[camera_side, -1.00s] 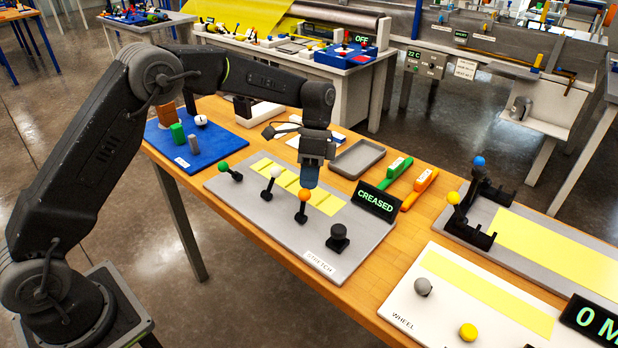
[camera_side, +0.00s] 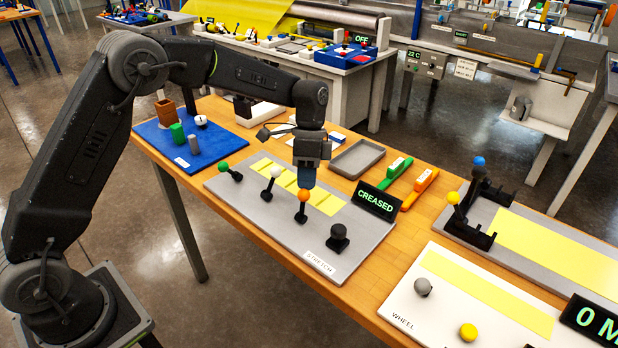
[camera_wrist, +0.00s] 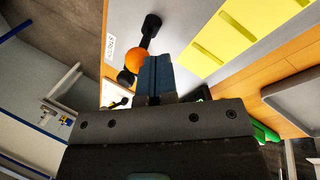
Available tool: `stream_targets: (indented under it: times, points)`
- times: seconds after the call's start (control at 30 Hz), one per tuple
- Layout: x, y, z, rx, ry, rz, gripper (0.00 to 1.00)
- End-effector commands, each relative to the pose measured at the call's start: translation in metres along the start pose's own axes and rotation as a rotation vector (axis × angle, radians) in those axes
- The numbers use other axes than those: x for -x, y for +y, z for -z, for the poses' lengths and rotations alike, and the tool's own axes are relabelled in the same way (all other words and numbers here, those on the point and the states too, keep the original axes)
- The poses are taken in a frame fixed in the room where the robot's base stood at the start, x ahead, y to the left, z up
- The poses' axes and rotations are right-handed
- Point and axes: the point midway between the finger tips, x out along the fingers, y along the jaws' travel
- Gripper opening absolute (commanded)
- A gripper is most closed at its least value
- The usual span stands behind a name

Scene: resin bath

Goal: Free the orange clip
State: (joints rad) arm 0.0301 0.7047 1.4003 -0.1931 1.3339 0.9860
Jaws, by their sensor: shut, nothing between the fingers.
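The orange ball knob (camera_side: 304,195) tops a short black lever on the grey STRETCH board (camera_side: 318,268); I take it to be the orange clip. The lever looks upright in the side view. My gripper (camera_side: 306,184) points down with its blue fingers shut and empty, just above and behind the knob. In the wrist view the orange knob (camera_wrist: 134,62) is close to the left side of the shut fingertips (camera_wrist: 155,62); I cannot tell whether they touch. The yellow creased strip (camera_side: 300,184) lies on the board behind the levers.
A white knob (camera_side: 275,171) and a green knob (camera_side: 223,167) stand on levers to the left. A black knob (camera_side: 337,237) is at the right front. The CREASED sign (camera_side: 375,201) stands at the board's right edge. A grey tray (camera_side: 357,158) lies behind.

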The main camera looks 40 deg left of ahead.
Motion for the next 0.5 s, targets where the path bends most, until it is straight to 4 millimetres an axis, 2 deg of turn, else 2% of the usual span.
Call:
stream_targets:
  times: [0.27,0.5]
  points:
    - [0.001,0.009,-0.006,-0.02,0.057,0.084,0.0]
    - [0.0,0.024,-0.016,-0.053,0.165,0.24,0.0]
